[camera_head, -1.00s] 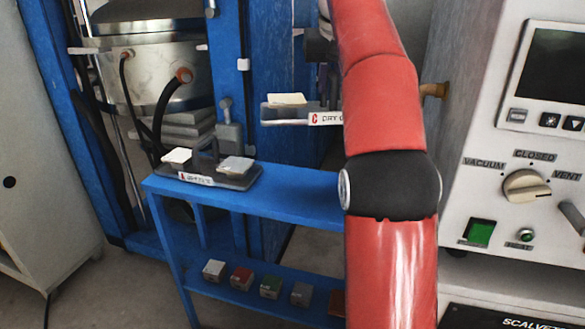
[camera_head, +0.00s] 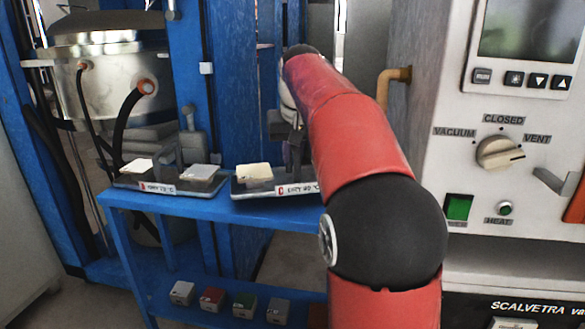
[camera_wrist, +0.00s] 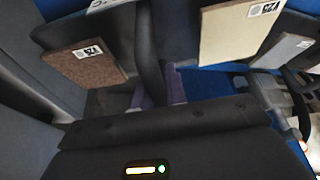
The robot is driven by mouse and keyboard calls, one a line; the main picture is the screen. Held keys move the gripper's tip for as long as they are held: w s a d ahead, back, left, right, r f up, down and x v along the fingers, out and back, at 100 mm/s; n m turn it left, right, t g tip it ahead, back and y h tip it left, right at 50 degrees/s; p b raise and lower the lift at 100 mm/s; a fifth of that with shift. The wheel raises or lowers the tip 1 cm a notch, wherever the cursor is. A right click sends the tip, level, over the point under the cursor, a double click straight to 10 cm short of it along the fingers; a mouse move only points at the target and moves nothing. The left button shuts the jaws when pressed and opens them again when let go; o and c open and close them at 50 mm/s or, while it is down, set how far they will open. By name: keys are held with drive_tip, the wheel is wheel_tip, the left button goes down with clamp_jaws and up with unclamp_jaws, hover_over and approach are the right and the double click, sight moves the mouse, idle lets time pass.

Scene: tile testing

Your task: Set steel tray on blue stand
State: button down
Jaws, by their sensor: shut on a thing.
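The held steel tray (camera_head: 258,189) has a white label on its front edge and carries a cream tile (camera_head: 254,172). It is level at the top of the blue stand (camera_head: 230,210), right of another tray; whether it rests fully there I cannot tell. My gripper (camera_wrist: 160,92), with purple fingers, is shut on the tray's dark upright handle (camera_wrist: 150,50) in the wrist view. That view shows a brown tile (camera_wrist: 85,62) and a cream tile (camera_wrist: 238,30) on either side of the handle. My arm hides the tray's right part in the head view.
A second tray (camera_head: 150,187) with two pale tiles stands close on the left of the stand. Several small blocks (camera_head: 243,305) sit on the lower shelf. A steel vessel (camera_head: 105,85) is behind left; a white control panel (camera_head: 500,180) is at right.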

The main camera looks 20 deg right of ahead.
sight(291, 177)
drive_tip(key=shift+f, duration=1.35)
drive_tip(key=shift+f+b, duration=0.1)
drive_tip(key=shift+b, duration=0.2)
drive_tip(key=c, duration=1.4)
unclamp_jaws()
drive_tip(key=shift+f, duration=0.1)
drive_tip(key=shift+r, duration=0.25)
drive_tip(key=p+v, duration=0.3)
drive_tip(key=v, duration=0.8)
drive_tip(key=shift+s+a+r, duration=0.1)
drive_tip(key=shift+r, duration=0.3)
drive_tip(key=shift+s, duration=0.1)
